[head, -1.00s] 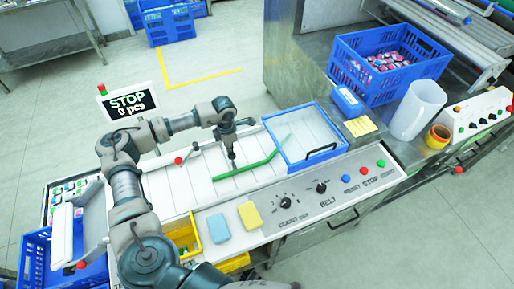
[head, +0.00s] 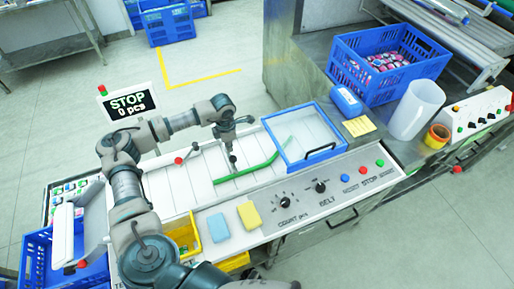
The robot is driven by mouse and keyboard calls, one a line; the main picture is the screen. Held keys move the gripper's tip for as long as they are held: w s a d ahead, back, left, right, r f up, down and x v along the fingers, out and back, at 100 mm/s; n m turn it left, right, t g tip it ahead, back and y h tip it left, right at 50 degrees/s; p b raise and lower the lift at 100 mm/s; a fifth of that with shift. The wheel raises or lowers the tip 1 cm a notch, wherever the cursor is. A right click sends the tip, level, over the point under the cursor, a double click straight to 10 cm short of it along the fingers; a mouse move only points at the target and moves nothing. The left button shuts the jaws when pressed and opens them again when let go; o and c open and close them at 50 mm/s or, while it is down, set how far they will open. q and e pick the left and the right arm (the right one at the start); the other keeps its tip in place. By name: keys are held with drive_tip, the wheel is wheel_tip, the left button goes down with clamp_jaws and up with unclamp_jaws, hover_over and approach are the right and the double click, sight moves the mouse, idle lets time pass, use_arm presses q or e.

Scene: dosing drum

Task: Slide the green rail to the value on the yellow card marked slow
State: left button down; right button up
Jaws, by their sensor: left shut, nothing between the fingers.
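The green rail (head: 254,168) lies across the white slatted belt and bends upward at its right end by the blue-framed clear cover. My left gripper (head: 233,164) points down at the rail's far side, near its left part. Its fingers are shut and hold nothing. The tip looks at or very close to the rail; I cannot tell if they touch. A yellow card (head: 360,126) with small writing, unreadable here, lies right of the cover. My right gripper is not in view.
The blue-framed cover (head: 335,151) stands over the belt's right part. Blue (head: 218,227) and yellow (head: 249,214) pads lie at the front. The display (head: 128,104) reads STOP, 0 pcs.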

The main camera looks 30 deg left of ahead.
use_arm(q)
wheel_tip(320, 180, up, 7)
drive_tip(key=p, duration=0.4)
drive_tip(key=shift+r+p, duration=0.2)
drive_tip(key=shift+p, duration=0.15)
drive_tip(key=shift+a+f, duration=0.1)
